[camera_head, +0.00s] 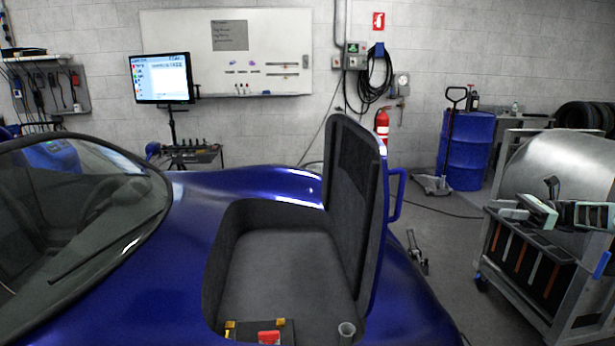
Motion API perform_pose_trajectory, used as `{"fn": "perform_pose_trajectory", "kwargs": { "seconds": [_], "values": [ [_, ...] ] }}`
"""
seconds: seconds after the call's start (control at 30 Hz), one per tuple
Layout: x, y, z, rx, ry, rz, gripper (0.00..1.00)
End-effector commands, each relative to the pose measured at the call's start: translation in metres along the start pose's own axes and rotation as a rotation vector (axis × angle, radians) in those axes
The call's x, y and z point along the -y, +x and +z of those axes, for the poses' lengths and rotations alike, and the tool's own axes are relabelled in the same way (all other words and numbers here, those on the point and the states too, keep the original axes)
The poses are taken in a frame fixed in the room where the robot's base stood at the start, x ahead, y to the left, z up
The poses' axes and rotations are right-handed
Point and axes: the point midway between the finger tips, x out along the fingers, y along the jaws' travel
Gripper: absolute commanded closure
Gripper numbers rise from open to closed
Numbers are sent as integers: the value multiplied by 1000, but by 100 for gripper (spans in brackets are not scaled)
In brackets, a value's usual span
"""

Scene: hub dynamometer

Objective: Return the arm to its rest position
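My gripper (506,209) is at the right of the head view, in front of the metal cart. It points left, and the arm behind it runs off the right edge. Its two fingers look small and overlap, so I cannot tell how far apart they are. I see no object held in them. The gripper is to the right of the blue car (140,285) and apart from its raised lid (355,215).
The metal cart (540,300) stands close to the gripper. A blue drum (467,150) stands behind. Floor is open between car and cart.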

Motion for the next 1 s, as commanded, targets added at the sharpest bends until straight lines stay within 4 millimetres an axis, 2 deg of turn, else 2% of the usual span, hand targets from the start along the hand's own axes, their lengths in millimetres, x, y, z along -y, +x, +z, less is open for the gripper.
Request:
{"fn": "perform_pose_trajectory", "kwargs": {
  "seconds": [0.17,0.33,0.5,0.6,0.73,0.87,1.0],
  "values": [
    [6,40,0,-92,-10,37,64],
    [5,89,-6,-231,-43,89,64],
    [-12,148,-18,-436,-119,181,64],
    [-36,184,-28,-608,-214,272,64],
    [-79,212,-40,-829,-378,418,64],
    [-127,221,-44,-1019,-577,584,64],
    [-181,217,-42,-1176,-816,780,64]
  ]
}}
